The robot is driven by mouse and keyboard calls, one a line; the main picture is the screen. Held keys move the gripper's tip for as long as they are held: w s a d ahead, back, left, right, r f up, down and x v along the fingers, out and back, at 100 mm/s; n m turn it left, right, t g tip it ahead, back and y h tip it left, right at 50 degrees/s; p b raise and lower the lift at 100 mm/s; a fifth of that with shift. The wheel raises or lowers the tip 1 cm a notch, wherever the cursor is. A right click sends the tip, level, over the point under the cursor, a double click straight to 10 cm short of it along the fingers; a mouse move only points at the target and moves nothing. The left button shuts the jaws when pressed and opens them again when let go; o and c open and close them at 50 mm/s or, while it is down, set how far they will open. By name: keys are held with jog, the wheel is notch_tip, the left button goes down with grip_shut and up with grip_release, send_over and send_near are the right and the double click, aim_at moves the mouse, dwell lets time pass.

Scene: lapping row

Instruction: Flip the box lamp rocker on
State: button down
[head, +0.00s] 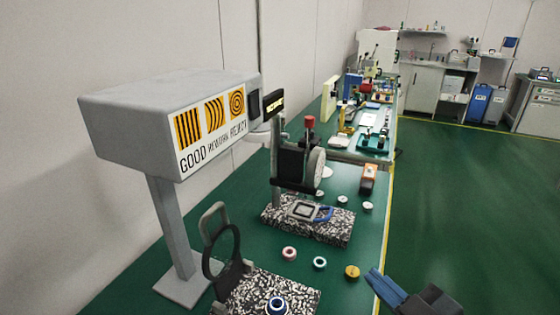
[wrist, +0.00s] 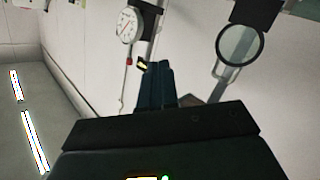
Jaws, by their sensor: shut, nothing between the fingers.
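The box lamp (head: 165,115) is a grey box on a grey post at the left of the green bench, with a GOOD, REWORK, REJECT panel on its front. A dark rectangular patch (head: 254,103) on its right end looks like the rocker; its position is too small to read. My gripper (head: 374,278) is at the lower right of the head view, beside the bench's right edge, well apart from the lamp. Its blue fingers are together and empty; they also show in the wrist view (wrist: 156,72). I cannot make out the rocker in the wrist view.
A dial gauge stand (head: 298,165) on a speckled block stands right of the lamp. A ring on a stand (head: 221,250) is in front, on another speckled block. Small rings (head: 319,262) lie on the bench. The green floor (head: 455,190) at right is clear.

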aim_at(258, 117)
jog(key=w+a+r+n+g+y+b, duration=0.1)
jog(key=w+r+n+g+y, duration=0.3)
jog(key=r+n, duration=0.6)
jog(key=w+a+r+n+g+y+b, duration=0.1)
jog(key=w+a+r+n+g+y, duration=0.2)
jog(key=r+n, duration=0.8)
notch_tip(258, 117, up, 3)
jog(key=shift+w+r+g+y, duration=0.1)
jog(key=shift+w+g+y, duration=0.4)
jog(key=shift+g+y, duration=0.25)
jog(key=shift+a, duration=0.1)
jog(key=p+x, duration=0.4)
jog(key=x, duration=0.9)
jog(key=shift+a, duration=0.15)
jog(key=shift+w+a+f, duration=0.2)
jog(key=shift+a, duration=0.15)
jog(key=shift+f, duration=0.15)
